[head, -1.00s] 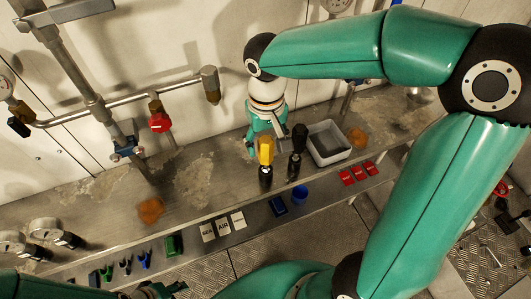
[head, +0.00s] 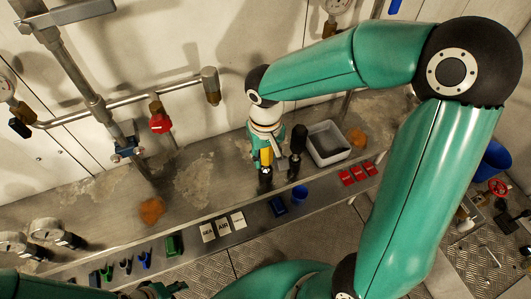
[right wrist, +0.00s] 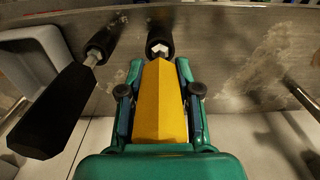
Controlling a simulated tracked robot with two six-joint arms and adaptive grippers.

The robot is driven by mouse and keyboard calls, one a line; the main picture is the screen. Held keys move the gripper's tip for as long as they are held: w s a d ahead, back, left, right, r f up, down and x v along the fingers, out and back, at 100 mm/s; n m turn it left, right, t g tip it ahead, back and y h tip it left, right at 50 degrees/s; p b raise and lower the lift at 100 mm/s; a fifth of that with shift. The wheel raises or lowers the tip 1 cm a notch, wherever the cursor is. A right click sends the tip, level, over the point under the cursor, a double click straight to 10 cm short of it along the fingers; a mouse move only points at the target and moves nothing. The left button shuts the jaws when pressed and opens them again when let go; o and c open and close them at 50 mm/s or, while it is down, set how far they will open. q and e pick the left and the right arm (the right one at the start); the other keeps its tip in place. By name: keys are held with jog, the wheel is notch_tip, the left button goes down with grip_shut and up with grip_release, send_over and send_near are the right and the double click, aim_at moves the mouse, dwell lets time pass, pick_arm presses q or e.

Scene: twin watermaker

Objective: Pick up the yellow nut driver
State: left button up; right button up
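The yellow nut driver (head: 266,157) stands upright on the metal bench, yellow handle up and a black part (head: 265,175) below. My right gripper (head: 267,154) is at its handle, reaching in from behind. In the right wrist view the yellow handle (right wrist: 160,105) lies between the two fingers of the right gripper (right wrist: 160,75), one on each side. The fingers look open, with narrow gaps at the tips; contact farther back is hard to judge. My left gripper (head: 160,290) shows only partly at the bottom edge, its fingers unclear.
A black-handled driver (head: 298,140) stands close to the right of the yellow one, also large in the right wrist view (right wrist: 55,110). The bench left is mostly clear.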

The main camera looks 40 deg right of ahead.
jog(key=c, duration=0.4)
jog(key=shift+c, duration=0.2)
notch_tip(320, 180, up, 20)
jog(key=p, duration=0.1)
dwell(0.4)
jog(key=o, duration=0.6)
jog(key=shift+c, duration=0.2)
grip_shut()
